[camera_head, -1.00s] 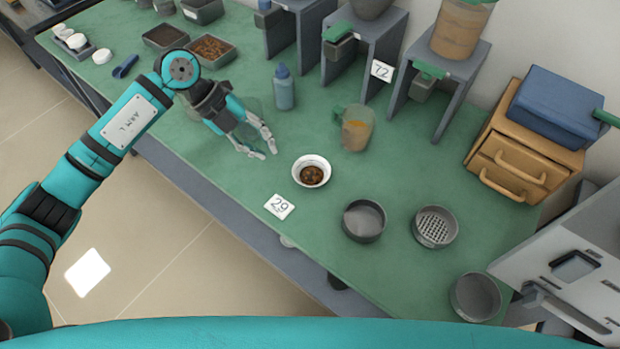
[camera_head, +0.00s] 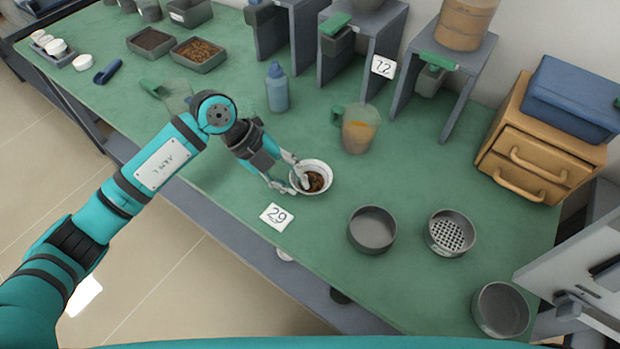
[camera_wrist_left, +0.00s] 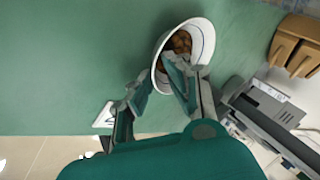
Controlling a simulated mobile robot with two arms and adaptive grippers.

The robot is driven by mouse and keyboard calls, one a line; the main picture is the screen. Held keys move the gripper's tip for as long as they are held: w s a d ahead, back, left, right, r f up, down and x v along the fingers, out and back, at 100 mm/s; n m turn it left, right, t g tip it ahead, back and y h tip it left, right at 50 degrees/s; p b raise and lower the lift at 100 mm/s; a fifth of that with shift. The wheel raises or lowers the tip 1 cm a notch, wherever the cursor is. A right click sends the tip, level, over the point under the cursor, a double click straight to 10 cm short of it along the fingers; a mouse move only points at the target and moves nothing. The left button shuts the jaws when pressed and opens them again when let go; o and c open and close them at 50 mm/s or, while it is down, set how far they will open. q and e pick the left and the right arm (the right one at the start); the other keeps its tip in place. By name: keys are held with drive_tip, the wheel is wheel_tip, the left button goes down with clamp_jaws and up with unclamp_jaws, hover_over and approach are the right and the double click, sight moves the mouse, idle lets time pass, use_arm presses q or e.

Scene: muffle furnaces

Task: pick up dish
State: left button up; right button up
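The dish is a small white bowl (camera_head: 325,176) with brown granular stuff in it. It stands upright on the green bench beside the card marked 29 (camera_head: 277,217). My left gripper (camera_head: 299,187) is at the dish's left rim, its fingers apart. In the left wrist view, one finger reaches inside the bowl (camera_wrist_left: 206,36) and the other is outside, so the gripper (camera_wrist_left: 157,74) straddles the wall. Whether either finger touches the wall is unclear. My right gripper is not in view.
A jug of orange-brown contents (camera_head: 359,130) stands behind the dish. A grey pan (camera_head: 371,231) and a perforated sieve (camera_head: 450,233) are to its right. A blue bottle (camera_head: 277,88) stands behind the gripper. The bench's front edge is close by.

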use_arm(q)
clamp_jaws()
drive_tip(key=shift+r, duration=0.1)
drive_tip(key=shift+r, duration=0.25)
wheel_tip(320, 180, up, 3)
drive_tip(key=shift+w, duration=0.1)
drive_tip(key=s+a+b, duration=0.1)
drive_tip(key=s+a, duration=0.2)
drive_tip(key=s, duration=0.4)
drive_tip(key=s+a+r+b, duration=0.1)
drive_tip(key=s+a, duration=0.3)
drive_tip(key=s, duration=0.3)
drive_tip(key=shift+s+a+r, duration=0.15)
drive_tip(key=shift+a, duration=0.15)
